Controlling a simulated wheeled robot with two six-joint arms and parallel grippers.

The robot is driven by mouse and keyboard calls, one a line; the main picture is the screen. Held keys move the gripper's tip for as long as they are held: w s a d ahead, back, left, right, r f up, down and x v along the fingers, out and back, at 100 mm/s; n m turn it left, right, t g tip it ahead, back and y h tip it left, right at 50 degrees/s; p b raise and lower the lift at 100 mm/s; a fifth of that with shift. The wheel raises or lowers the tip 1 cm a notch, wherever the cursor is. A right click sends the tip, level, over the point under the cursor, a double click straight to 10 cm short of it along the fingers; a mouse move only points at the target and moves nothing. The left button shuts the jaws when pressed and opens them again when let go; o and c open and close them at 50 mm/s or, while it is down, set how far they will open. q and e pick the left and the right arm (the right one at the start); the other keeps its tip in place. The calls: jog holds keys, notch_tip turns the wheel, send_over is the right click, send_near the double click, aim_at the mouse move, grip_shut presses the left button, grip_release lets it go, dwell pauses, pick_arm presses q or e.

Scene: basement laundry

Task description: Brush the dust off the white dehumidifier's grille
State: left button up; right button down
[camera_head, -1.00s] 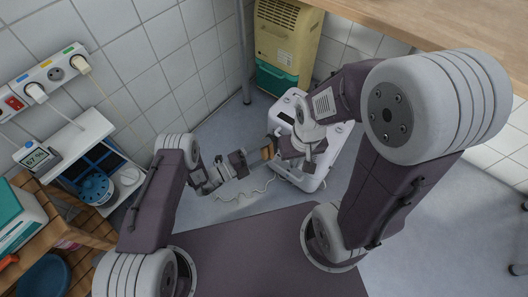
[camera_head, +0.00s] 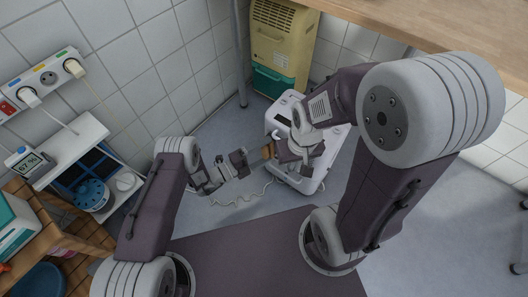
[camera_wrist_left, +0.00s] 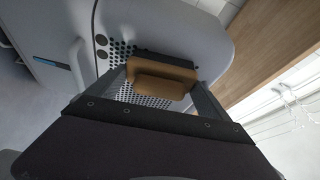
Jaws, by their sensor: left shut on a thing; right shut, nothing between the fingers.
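The white dehumidifier (camera_head: 307,183) stands on the floor, partly hidden behind my right arm. In the left wrist view its perforated grille (camera_wrist_left: 120,48) shows close up, behind a brush. The brush (camera_wrist_left: 160,84) has a tan block and a dark strip along its far side. My left gripper (camera_wrist_left: 164,88) is shut on it. In the head view only a small brown part of the brush (camera_head: 267,152) shows, beside the dehumidifier; whether it touches the grille I cannot tell. My right gripper (camera_head: 299,164) is shut and empty over the dehumidifier, its fingertips hard to make out.
A yellow-and-green appliance (camera_head: 279,48) stands behind, by the tiled wall. A wooden counter (camera_head: 440,30) overhangs at the upper right. A pale cord (camera_head: 240,200) lies on the floor. A white shelf (camera_head: 75,140) and a power strip (camera_head: 45,80) are at the left.

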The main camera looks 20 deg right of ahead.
pick_arm(q)
jog(key=shift+a, duration=0.1)
dwell(1.2)
jog(key=s+a+p, duration=0.2)
jog(key=s+a, duration=0.1)
jog(key=a, duration=0.1)
jog(key=shift+s+a, duration=0.35)
jog(key=shift+s, duration=0.05)
